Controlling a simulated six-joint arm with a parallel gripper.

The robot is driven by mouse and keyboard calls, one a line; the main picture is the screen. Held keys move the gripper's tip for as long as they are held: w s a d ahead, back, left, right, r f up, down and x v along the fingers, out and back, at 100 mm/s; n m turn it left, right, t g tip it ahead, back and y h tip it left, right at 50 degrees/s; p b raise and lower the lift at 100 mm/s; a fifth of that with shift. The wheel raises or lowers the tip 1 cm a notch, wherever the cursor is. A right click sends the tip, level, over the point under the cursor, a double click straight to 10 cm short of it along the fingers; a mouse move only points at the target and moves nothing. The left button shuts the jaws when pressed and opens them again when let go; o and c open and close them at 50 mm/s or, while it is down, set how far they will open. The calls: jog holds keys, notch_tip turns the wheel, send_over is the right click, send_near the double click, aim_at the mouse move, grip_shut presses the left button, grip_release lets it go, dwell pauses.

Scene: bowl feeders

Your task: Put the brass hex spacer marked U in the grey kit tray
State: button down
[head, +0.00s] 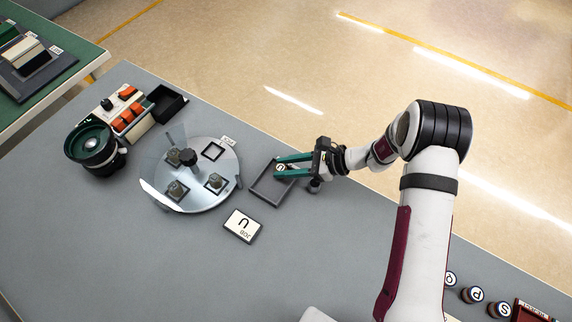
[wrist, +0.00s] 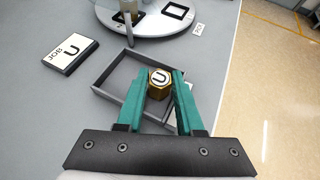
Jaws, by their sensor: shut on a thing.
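The brass hex spacer (wrist: 159,88) has a white top with a U on it, seen in the wrist view. My gripper (wrist: 160,85) has its two green fingers shut on the spacer from both sides. The grey kit tray (wrist: 103,76) is an empty shallow tray just beyond and beneath the spacer. The spacer appears over the tray's near right part; its height above the tray floor is hard to tell. In the head view my gripper (head: 279,168) reaches over the tray (head: 262,193) from the right, and its fingers largely hide the spacer.
A round clear-and-grey dial plate (head: 205,165) with a black knob and several square spots stands left of the tray. A job card (head: 242,225) marked U lies in front. A feeder with a green bowl (head: 91,143) stands further left. Lettered round pieces (head: 473,295) stand at lower right.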

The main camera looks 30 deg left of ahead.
jog(key=shift+f, duration=0.15)
jog(key=c, duration=0.5)
grip_release()
jog(key=shift+c, duration=0.2)
jog(key=shift+r, duration=0.25)
jog(key=v, duration=1.2)
jog(key=s+d+r+n+h, duration=0.3)
jog(key=s+d+r, duration=0.2)
jog(key=r, duration=0.4)
jog(key=s+d+r+n+t+h, duration=0.2)
jog(key=s+d+h, duration=0.1)
jog(key=s+d, duration=0.4)
jog(key=s+d+r+n+t+h, duration=0.2)
jog(key=s+d+r+n+h, duration=0.1)
jog(key=s+d, duration=0.4)
jog(key=s, duration=0.3)
jog(key=shift+t, duration=0.3)
